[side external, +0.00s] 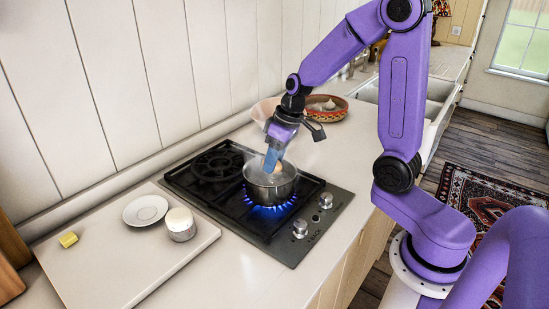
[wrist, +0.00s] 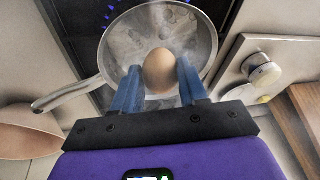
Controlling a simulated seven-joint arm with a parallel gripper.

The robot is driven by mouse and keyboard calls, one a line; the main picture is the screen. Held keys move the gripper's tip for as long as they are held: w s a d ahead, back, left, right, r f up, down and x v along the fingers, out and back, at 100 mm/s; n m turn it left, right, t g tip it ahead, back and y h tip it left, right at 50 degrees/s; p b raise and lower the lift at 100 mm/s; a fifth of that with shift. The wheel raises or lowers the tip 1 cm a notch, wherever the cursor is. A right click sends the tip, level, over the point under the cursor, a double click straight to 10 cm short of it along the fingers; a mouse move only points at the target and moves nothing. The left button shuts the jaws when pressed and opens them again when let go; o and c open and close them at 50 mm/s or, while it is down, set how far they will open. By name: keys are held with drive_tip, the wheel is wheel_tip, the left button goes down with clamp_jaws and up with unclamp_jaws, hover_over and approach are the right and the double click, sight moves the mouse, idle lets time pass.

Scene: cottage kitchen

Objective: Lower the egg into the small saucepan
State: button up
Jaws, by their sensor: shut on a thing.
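A brown egg (wrist: 159,70) is held between the two blue fingers of my gripper (wrist: 157,82) in the wrist view. In the side view my gripper (side external: 272,158) points down over the small saucepan (side external: 271,190), and only a little of the egg (side external: 279,166) shows beside the fingers. The steel saucepan (wrist: 112,48) stands on a lit burner with blue flames, and its handle reaches out to the left in the wrist view. The water inside looks bubbly. The egg is over the pan's opening; I cannot tell whether it touches the water.
The black gas hob (side external: 207,205) has two knobs at its front right. A patterned bowl (side external: 325,108) and a pale bowl (side external: 262,112) stand behind the hob.

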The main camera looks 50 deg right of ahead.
sight(275, 175)
drive_tip(key=shift+f, duration=2.7)
idle(1.5)
drive_tip(key=o, duration=0.8)
drive_tip(key=v, duration=1.7)
drive_tip(key=s+a+f+n, duration=0.2)
drive_tip(key=s+a+n, duration=0.1)
drive_tip(key=s, duration=0.4)
drive_tip(key=s+a+f+n+g+h, duration=0.1)
drive_tip(key=s+a+f+n, duration=0.2)
drive_tip(key=s, duration=0.4)
drive_tip(key=s+a+f+n+g, duration=0.1)
drive_tip(key=s+a+f+n, duration=0.1)
drive_tip(key=s, duration=0.5)
drive_tip(key=shift+s+a+f+n+h, duration=0.1)
drive_tip(key=shift+a+f+n+h, duration=0.1)
drive_tip(key=shift+a+n, duration=0.35)
drive_tip(key=shift+s+a+f+n+h, duration=0.1)
drive_tip(key=shift+a+f+n+h, duration=0.2)
drive_tip(key=shift+a, duration=0.45)
